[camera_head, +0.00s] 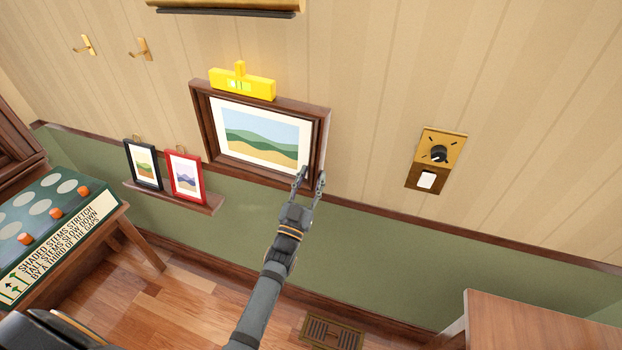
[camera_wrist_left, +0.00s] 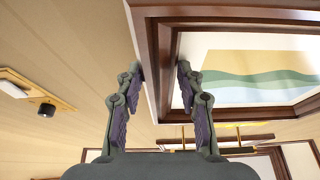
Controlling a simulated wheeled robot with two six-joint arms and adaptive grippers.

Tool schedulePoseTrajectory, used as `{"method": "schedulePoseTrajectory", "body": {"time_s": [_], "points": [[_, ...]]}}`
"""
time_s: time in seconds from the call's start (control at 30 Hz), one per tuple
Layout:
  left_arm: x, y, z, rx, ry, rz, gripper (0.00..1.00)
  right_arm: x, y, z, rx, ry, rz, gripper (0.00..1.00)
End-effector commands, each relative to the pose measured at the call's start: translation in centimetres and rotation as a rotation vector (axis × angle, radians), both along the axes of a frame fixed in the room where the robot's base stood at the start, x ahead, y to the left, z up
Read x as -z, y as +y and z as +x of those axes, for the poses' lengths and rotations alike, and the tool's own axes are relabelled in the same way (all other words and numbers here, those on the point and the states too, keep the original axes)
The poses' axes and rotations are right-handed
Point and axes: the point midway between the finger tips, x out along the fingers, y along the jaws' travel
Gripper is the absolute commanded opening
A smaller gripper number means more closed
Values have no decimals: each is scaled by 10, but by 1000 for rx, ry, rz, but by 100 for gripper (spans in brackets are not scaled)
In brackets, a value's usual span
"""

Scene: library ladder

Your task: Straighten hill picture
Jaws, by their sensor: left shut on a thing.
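The hill picture (camera_head: 262,137) hangs on the wall in a dark brown wooden frame. It shows green and sandy hills under a pale blue sky. A yellow spirit level (camera_head: 243,84) sits on its top edge; its bubble is too small to read surely. The frame looks roughly in line with the wall rail. My left gripper (camera_head: 312,175) is at the frame's lower right corner. In the left wrist view its fingers (camera_wrist_left: 159,75) lie on either side of the frame's side member, shut on it. My right gripper is not in view.
Two small pictures, black-framed (camera_head: 142,164) and red-framed (camera_head: 185,176), stand on a small ledge (camera_head: 190,203) at left. A brass plate with a dial (camera_head: 437,152) is on the wall at right. A puzzle table (camera_head: 65,230) stands left, a wooden top (camera_head: 540,330) lower right.

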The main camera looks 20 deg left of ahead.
Motion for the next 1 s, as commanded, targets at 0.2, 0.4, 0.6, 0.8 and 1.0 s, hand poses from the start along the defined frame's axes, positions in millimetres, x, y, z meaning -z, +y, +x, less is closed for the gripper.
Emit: {"method": "schedulePoseTrajectory", "body": {"time_s": [0.2,0.4,0.6,0.8,1.0], "points": [[-1,0,0,0,-2,0,0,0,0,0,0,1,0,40],[-14,-10,0,0,1,-62,0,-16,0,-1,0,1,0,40],[-11,-11,0,0,0,-68,0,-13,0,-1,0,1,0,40],[-11,-11,0,0,0,-68,58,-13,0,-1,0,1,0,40],[-11,-11,0,0,1,-68,60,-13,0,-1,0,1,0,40]]}}
